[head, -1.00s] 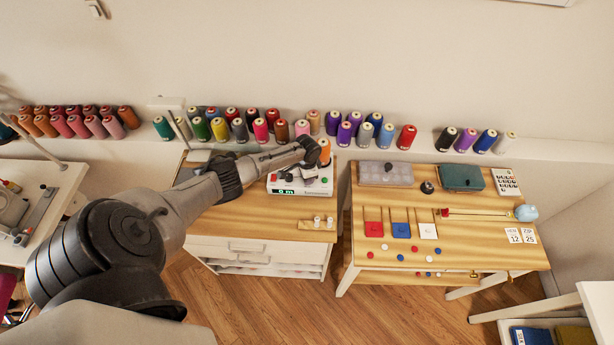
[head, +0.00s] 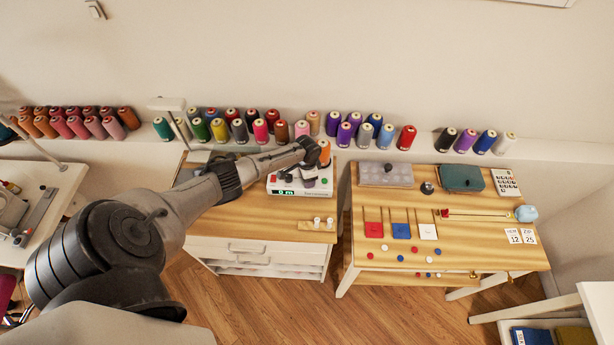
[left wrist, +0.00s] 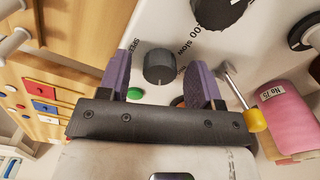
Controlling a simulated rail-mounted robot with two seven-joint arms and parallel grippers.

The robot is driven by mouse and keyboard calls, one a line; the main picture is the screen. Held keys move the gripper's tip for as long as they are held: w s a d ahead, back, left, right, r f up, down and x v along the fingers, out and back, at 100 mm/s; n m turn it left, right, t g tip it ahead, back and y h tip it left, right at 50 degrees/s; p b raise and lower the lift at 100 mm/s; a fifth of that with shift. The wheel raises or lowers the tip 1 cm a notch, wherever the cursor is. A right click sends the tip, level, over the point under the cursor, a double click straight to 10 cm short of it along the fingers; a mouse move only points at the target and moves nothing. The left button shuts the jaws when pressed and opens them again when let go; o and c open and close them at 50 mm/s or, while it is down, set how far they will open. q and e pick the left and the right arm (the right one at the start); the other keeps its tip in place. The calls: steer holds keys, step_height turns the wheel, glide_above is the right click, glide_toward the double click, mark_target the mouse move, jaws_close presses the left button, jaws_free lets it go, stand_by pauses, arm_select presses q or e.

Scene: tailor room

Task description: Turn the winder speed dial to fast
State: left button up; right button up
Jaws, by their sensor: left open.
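The white winder (head: 287,187) stands on the wooden cabinet top, with a lit green display on its front. In the left wrist view, the dark grey speed dial (left wrist: 159,68) sits on its white face, with "SPEED" and "slow" printed near it. My right gripper is not in view.
A larger black dial (left wrist: 222,12), a green button (left wrist: 134,93) and a yellow-tipped lever (left wrist: 256,120) are near the fingers. A pink spool (left wrist: 288,110) is at the right. An orange cone (head: 324,153) stands at the winder. A work table (head: 450,257) stands to the right.

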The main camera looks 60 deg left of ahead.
arm_select(q)
steer(key=shift+r, duration=0.1)
step_height(320, 180, up, 14)
steer(key=p, duration=0.1)
steer(key=shift+p, duration=0.3)
stand_by(0.6)
steer(key=shift+f, duration=0.2)
